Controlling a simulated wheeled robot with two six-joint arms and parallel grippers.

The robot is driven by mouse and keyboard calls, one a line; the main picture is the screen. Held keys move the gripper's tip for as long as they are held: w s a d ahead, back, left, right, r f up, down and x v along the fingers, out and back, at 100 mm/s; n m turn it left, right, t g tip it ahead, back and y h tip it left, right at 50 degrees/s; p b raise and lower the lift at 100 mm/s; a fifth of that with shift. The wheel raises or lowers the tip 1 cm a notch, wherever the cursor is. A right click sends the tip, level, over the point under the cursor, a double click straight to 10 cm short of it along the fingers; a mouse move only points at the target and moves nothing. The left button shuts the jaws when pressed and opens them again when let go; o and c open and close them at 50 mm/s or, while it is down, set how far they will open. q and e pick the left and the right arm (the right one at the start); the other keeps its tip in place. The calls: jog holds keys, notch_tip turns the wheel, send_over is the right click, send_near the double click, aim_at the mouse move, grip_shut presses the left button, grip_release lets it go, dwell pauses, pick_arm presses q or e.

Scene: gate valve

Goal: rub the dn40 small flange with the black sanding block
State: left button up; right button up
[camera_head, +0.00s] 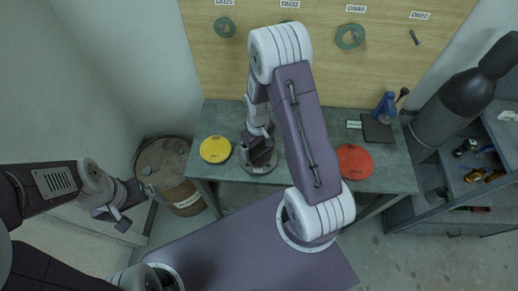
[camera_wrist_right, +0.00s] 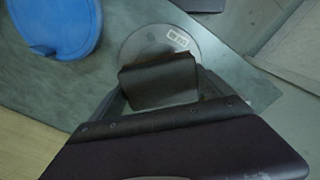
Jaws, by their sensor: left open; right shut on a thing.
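A grey round flange (camera_head: 262,169) with a white label lies on the workbench, partly hidden under my right gripper. It also shows in the right wrist view (camera_wrist_right: 135,45); I cannot read its label. My right gripper (camera_head: 258,157) is shut on the black sanding block (camera_wrist_right: 158,82). The block is over the flange, overlapping its near side in the wrist view; I cannot tell whether they touch. My left gripper (camera_head: 117,214) is open and empty, left of the bench, far from the flange.
A yellow disc (camera_head: 215,149) and a red disc (camera_head: 353,161) lie on the bench (camera_head: 225,115). A blue disc (camera_wrist_right: 55,22) is beside the flange. A blue vise (camera_head: 385,104) is at the right. A rusty barrel (camera_head: 187,199) stands left, a dark cylinder (camera_head: 450,108) right.

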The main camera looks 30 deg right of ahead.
aim_at(259, 147)
jog(key=r+p, duration=0.2)
jog(key=shift+w+d+r, duration=0.15)
jog(key=shift+w+r, duration=0.05)
jog(key=shift+r, duration=0.15)
jog(key=shift+s+r+p, duration=0.15)
jog(key=shift+r+p, duration=0.9)
jog(key=shift+r, duration=0.3)
jog(key=shift+f, duration=0.1)
